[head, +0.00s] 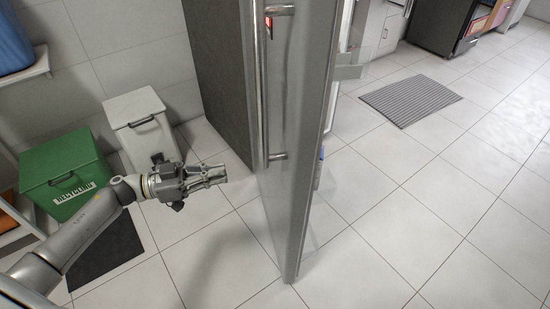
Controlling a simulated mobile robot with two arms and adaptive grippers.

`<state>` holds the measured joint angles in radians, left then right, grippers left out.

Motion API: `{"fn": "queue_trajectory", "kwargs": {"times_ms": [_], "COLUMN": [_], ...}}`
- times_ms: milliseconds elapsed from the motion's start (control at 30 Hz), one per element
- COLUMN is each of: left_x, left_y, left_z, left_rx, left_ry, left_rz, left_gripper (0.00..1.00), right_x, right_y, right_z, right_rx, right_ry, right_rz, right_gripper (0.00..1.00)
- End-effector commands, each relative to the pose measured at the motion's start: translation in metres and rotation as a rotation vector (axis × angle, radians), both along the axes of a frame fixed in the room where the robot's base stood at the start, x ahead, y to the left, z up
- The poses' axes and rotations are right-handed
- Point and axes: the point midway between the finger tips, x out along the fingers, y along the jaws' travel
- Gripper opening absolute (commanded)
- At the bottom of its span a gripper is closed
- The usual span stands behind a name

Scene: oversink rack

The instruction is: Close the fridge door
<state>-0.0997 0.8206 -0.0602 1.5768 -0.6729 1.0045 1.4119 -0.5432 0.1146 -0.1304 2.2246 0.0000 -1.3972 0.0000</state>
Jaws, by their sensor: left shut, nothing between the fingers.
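The fridge door (300,150) stands open, its edge turned toward me in the middle of the head view. A long vertical metal handle (261,90) runs along its left face. Part of a door shelf (350,66) shows on its right side. The dark side of the fridge body (220,60) is behind the door to the left. My left gripper (222,174) is shut and empty, to the left of the door below the handle's lower end, and looks apart from it. My right gripper is not in view.
A green recycling bin (64,172) and a white bin (141,122) stand on the left by the wall. A dark mat (105,252) lies under my left arm. A grey striped rug (410,99) lies at the upper right.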

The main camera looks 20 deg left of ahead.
Motion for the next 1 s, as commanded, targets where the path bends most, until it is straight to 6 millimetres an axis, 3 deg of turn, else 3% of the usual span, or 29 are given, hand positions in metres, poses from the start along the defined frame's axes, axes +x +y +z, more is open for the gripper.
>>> {"fn": "queue_trajectory", "kwargs": {"times_ms": [533,733,1000], "left_x": [0.054,0.064,0.066], "left_y": [-0.095,-0.112,-0.116], "left_z": [0.001,0.000,0.001], "left_rx": [-0.007,-0.004,-0.003], "left_ry": [-0.008,-0.006,-0.005], "left_rz": [-0.003,-0.001,-0.002], "left_gripper": [0.00,0.00,0.00], "right_x": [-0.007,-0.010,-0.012], "right_y": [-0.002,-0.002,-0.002], "right_z": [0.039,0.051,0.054], "right_rx": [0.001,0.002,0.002], "right_ry": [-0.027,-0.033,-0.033], "right_rz": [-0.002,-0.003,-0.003], "right_gripper": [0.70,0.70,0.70]}}
